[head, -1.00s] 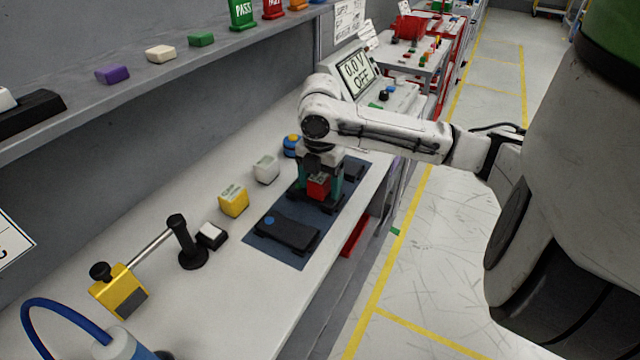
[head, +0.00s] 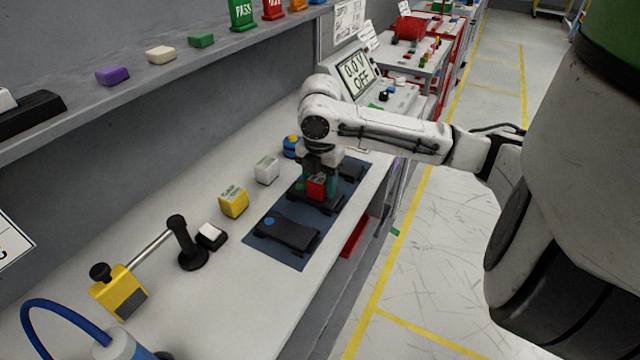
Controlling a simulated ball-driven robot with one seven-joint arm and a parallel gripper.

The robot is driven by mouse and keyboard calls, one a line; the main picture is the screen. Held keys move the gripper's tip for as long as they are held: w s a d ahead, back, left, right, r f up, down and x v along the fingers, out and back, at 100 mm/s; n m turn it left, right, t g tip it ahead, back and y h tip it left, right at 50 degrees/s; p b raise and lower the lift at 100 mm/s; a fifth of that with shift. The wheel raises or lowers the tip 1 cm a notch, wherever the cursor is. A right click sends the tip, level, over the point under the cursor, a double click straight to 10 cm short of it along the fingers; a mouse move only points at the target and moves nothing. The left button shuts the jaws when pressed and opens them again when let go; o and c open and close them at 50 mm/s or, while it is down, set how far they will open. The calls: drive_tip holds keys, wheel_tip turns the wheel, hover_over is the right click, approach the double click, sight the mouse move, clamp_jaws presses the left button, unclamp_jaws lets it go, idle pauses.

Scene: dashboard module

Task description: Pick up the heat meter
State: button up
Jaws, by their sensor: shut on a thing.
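A small red block (head: 316,187), apparently the heat meter, sits on a dark cradle (head: 327,206) on the blue mat. Its label is too small to read. My gripper (head: 317,185) points down over it, with its teal-green fingers shut on the block's sides. The fingers hide part of the block. I see no clear gap between the block and the cradle.
A dark cradle (head: 287,234) lies at the mat's near end, with another dark piece (head: 352,170) at its far end. Yellow (head: 233,202) and white (head: 266,169) blocks stand left of the blue mat (head: 268,253). A shelf (head: 135,92) overhangs the bench's back.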

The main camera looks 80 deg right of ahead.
drive_tip(key=shift+r, duration=0.65)
drive_tip(key=s+a+r, duration=0.3)
drive_tip(key=s+r, duration=0.8)
drive_tip(key=s, duration=0.2)
drive_tip(key=shift+s+a+r+b, duration=0.2)
drive_tip(key=shift+s+r+b, duration=0.15)
drive_tip(key=shift+s+b, duration=0.05)
